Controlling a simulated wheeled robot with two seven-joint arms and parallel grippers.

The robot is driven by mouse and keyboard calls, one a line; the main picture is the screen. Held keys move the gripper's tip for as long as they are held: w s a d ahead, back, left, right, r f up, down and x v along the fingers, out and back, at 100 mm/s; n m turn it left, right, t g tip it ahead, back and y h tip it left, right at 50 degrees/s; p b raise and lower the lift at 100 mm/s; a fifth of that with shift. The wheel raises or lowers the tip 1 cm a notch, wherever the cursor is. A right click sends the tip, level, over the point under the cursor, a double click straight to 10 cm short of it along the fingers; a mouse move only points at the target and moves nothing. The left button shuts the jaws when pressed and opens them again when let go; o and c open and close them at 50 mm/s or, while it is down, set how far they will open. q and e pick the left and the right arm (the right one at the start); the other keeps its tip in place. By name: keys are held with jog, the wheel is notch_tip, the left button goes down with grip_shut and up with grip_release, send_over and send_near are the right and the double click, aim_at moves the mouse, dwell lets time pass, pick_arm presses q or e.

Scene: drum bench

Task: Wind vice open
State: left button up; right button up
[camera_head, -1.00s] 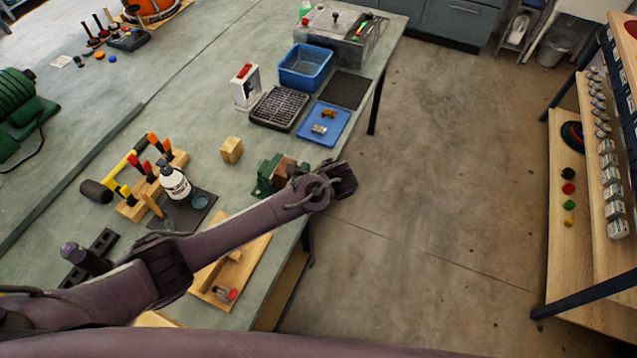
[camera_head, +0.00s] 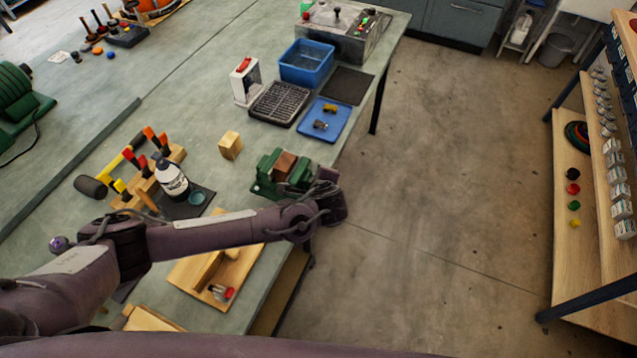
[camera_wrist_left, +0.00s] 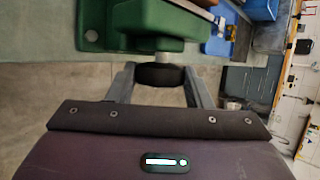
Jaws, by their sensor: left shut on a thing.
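The green vice (camera_head: 268,178) is fixed at the bench's right edge in the head view. A brown block (camera_head: 284,164) sits between its jaws; I cannot tell whether there is a gap. In the left wrist view the vice's green body (camera_wrist_left: 155,22) is at the top, with a metal screw coming out towards me. My left gripper (camera_wrist_left: 160,82) is shut on the black round knob (camera_wrist_left: 160,75) at the screw's end. In the head view my arm hides the knob and the fingertips. My right gripper is not in view.
A pale wooden block (camera_head: 231,145), a white bottle (camera_head: 171,177) and a tool rack (camera_head: 172,157) stand left of the vice. A blue tray (camera_head: 325,121) and a black grate (camera_head: 279,104) lie behind it. The floor right of the bench is clear.

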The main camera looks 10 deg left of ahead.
pick_arm(q)
jog(key=shift+f, duration=0.1)
jog(key=o, duration=1)
jog(key=shift+b+v, duration=1.05)
jog(key=shift+v, duration=2.95)
jog(key=shift+a, duration=0.1)
